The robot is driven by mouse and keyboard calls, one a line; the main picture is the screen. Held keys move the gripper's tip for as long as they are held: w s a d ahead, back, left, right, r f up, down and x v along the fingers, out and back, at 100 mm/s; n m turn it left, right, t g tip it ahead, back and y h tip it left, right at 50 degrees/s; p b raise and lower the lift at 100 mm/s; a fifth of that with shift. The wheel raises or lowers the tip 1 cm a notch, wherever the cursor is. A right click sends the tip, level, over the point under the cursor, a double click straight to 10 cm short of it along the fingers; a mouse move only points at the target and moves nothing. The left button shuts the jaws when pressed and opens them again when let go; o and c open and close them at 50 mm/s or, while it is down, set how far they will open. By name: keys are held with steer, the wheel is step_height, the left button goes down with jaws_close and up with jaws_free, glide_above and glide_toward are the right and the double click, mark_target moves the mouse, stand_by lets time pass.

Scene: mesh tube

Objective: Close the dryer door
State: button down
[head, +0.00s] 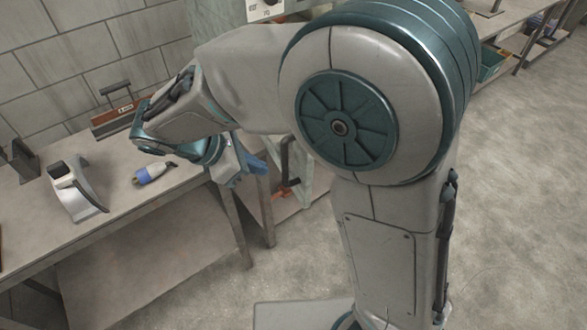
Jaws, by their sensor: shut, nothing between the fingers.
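A pale machine, which looks like the dryer (229,17), stands behind my arm, with a control panel and knob (267,9) at its top. My arm hides most of its front, so I cannot make out the door or how far open it is. A dark handle-like bar (287,165) shows below my forearm, beside the machine's lower part; I cannot tell if it belongs to the door. My gripper (255,166) points down and right near the workbench's right end, left of that bar. It is shut and holds nothing. Contact with anything cannot be made out.
A grey workbench (110,212) on the left holds a white device (75,190), a blue-and-white bottle-like item (154,173) and a reddish box with a handle (112,118). The floor (520,200) on the right is clear.

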steer(key=a+n, duration=0.2)
steer(key=p, duration=0.2)
glide_toward(306, 175)
steer(key=shift+t, duration=0.3)
steer(key=x, duration=0.5)
steer(key=shift+s+f, duration=0.2)
steer(key=shift+f, duration=0.35)
steer(key=shift+w+d, duration=0.15)
steer(key=shift+d+f, duration=0.1)
